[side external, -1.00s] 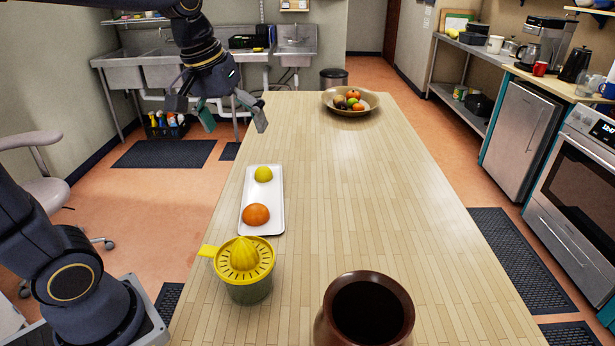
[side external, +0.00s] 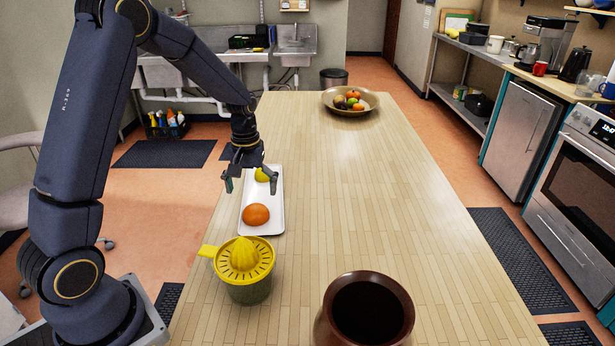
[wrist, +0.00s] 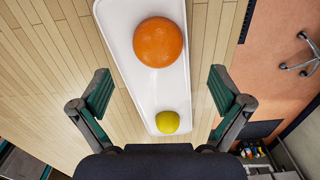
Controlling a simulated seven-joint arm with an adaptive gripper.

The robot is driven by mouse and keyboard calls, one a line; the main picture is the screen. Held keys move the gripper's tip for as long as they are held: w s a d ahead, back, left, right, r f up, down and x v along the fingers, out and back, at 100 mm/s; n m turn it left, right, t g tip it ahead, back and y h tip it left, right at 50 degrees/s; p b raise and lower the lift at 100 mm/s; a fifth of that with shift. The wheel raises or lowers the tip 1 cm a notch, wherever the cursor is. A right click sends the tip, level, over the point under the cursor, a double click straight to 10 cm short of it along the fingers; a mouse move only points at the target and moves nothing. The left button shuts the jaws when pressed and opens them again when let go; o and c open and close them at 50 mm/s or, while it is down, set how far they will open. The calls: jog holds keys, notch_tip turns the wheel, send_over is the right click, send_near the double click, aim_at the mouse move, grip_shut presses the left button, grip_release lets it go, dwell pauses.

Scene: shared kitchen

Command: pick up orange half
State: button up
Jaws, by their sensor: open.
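The orange half (side external: 256,215) lies on the near end of a white tray (side external: 247,228) on the wooden table. It also shows in the wrist view (wrist: 158,42) as a round orange dome, rounded side up, beyond my fingertips. A yellow-green lemon or lime piece (wrist: 167,122) lies on the same tray, between my fingers in the wrist view; in the side view it is partly hidden behind my gripper. My gripper (side external: 250,183) is open and empty above the tray, over its far part. Its two green-padded fingers (wrist: 155,92) straddle the tray in the wrist view.
A yellow citrus juicer (side external: 243,262) stands just in front of the tray. A brown pot (side external: 368,312) is at the near edge. A bowl of fruit (side external: 335,106) is at the far end. The table right of the tray is clear.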

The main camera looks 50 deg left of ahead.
aim_at(255, 207)
jog(key=shift+w+d+f, duration=0.1)
jog(key=shift+w+f, duration=0.05)
jog(key=shift+f, duration=3)
jog(key=c, duration=1.3)
